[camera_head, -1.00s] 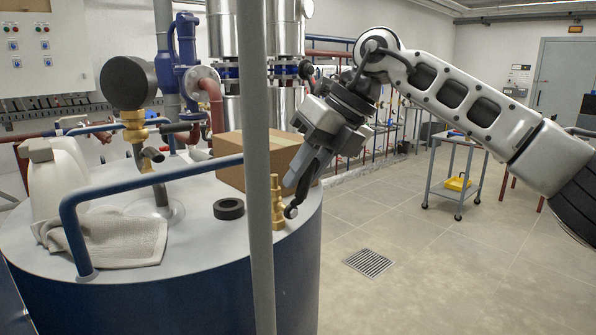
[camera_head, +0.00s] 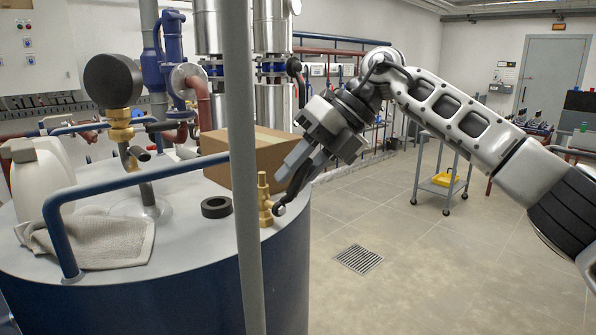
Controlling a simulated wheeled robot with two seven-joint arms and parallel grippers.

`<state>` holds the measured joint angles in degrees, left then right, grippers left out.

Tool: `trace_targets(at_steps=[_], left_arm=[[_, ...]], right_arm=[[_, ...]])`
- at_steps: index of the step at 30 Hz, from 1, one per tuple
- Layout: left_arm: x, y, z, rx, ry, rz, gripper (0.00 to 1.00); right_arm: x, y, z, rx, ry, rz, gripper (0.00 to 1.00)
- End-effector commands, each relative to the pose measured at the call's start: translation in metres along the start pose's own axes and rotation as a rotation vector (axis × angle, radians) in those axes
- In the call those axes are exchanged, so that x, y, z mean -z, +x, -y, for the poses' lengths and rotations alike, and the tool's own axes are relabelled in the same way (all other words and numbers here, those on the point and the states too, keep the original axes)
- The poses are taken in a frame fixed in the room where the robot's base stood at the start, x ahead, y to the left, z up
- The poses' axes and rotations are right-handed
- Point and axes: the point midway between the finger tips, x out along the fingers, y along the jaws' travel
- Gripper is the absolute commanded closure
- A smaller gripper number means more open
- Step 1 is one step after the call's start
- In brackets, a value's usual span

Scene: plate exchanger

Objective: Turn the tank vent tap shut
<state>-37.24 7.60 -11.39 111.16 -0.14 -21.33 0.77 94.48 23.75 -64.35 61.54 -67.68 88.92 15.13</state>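The tank vent tap is a small upright brass fitting (camera_head: 265,199) near the right edge of the tank top. A dark round end shows at its lower right, and I cannot tell whether it belongs to the tap's lever. My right gripper (camera_head: 288,182) reaches down from the upper right, with its fingers just right of the brass body. They overlap the dark part beside the tap, so contact and finger gap are unclear. My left gripper is out of view.
The tank top (camera_head: 185,236) also holds a black ring (camera_head: 217,207), a cardboard box (camera_head: 270,160), a gauge (camera_head: 113,81), a cloth (camera_head: 97,240) and a white jug (camera_head: 40,178). A grey post (camera_head: 242,220) and a blue rail (camera_head: 130,180) stand in front.

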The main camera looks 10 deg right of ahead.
Motion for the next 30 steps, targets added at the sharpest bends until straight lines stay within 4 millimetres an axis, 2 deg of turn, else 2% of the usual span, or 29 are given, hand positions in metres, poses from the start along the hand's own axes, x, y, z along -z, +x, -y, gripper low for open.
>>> trace_targets(at_steps=[10,14,17,30], left_arm=[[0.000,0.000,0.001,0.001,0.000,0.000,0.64],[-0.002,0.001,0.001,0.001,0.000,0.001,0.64],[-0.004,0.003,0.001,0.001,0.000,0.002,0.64],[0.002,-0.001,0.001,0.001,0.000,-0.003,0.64]], right_arm=[[0.000,-0.001,0.000,0.001,-0.001,0.000,0.59],[-0.001,-0.011,0.000,0.002,-0.001,0.003,0.59],[-0.001,-0.027,0.000,0.002,-0.001,0.005,0.59],[-0.001,-0.133,-0.002,0.000,0.001,0.006,0.59]])
